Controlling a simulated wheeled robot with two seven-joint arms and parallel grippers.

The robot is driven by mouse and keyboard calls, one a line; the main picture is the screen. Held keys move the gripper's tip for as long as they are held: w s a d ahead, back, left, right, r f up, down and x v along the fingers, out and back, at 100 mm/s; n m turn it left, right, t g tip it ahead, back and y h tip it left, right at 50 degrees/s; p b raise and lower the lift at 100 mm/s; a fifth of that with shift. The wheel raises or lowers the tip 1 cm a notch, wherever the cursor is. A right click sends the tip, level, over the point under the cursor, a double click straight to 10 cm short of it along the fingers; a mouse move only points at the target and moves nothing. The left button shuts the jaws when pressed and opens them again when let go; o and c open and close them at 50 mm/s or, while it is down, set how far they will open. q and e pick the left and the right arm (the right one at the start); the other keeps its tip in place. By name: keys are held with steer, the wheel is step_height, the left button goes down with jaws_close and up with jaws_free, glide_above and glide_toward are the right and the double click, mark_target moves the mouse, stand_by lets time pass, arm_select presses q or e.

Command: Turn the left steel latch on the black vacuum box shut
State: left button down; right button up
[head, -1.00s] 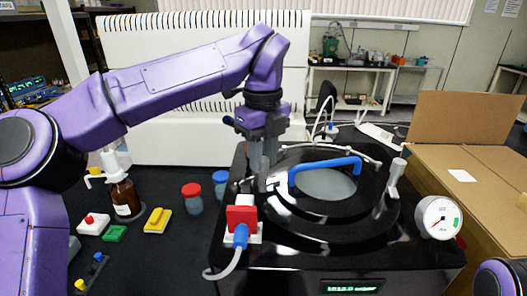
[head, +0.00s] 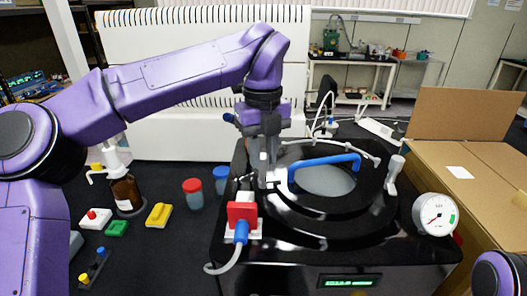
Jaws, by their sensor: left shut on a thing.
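The black vacuum box (head: 300,253) stands in the middle of the bench, with a round lid and a blue handle (head: 325,166) on top. My left gripper (head: 268,172) points down at the left side of the lid and is shut on the left steel latch (head: 276,178), which its fingers mostly hide. The right steel latch (head: 394,174) stands up at the lid's right side. Of my right arm only a purple part shows at the lower right corner; its gripper is out of view.
A red valve (head: 242,212) with a blue hose fitting is at the box's front left. A round gauge (head: 435,214) is at its right. A brown pump bottle (head: 126,192), capped jars and a yellow block (head: 159,215) stand left. An open cardboard box (head: 470,170) is right.

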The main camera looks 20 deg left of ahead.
arm_select(q)
steer(key=c, duration=0.9)
jaws_free()
steer(key=shift+r, duration=0.1)
step_height(320, 180, up, 10)
steer(key=shift+r+p, duration=0.25)
steer(key=shift+p, duration=0.6)
